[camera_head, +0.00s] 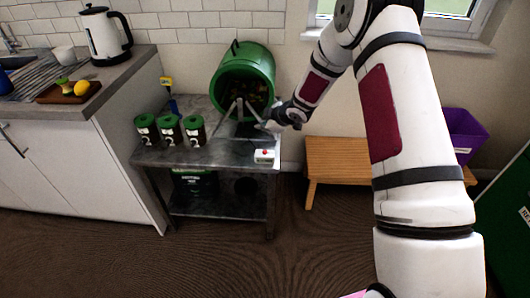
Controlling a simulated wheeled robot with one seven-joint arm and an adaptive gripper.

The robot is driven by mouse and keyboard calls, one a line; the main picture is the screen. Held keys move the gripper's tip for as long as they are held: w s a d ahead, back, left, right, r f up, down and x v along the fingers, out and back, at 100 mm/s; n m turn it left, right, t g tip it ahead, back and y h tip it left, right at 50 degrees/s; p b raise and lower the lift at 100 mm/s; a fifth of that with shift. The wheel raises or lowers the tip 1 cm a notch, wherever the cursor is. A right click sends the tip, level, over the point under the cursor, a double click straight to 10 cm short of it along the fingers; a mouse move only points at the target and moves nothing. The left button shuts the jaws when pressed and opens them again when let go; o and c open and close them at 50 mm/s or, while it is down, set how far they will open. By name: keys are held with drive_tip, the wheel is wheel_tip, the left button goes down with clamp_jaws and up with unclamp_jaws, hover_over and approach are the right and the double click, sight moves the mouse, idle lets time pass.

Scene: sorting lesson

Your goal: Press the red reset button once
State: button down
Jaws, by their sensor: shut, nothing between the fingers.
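The red reset button (265,152) sits on top of a small white box (264,158) near the front right corner of a grey metal table (220,152). My gripper (264,126) is just above and behind the box, at the table's right side, apart from the button as far as I can see. Its fingers are shut and hold nothing. The fingertips are small and dark in this view, so their exact height over the table cannot be told.
A green drum (243,78) stands on the table behind my gripper. Several green-lidded jars (170,130) stand at the table's left. A kitchen counter (120,75) is at the left, a wooden bench (336,155) and purple bin (465,130) at the right.

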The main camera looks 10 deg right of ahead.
sight(264, 153)
drive_tip(key=shift+f+b, duration=3.1)
drive_tip(key=shift+f, duration=1.25)
drive_tip(key=shift+f, duration=0.15)
drive_tip(key=shift+f+b, duration=0.3)
drive_tip(key=shift+b, duration=0.05)
drive_tip(key=shift+f+b, duration=0.4)
drive_tip(key=shift+f, duration=0.05)
drive_tip(key=shift+r, duration=0.15)
drive_tip(key=shift+r+p, duration=0.65)
drive_tip(key=shift+r, duration=0.1)
drive_tip(key=shift+r+p, duration=1.8)
drive_tip(key=shift+r, duration=0.7)
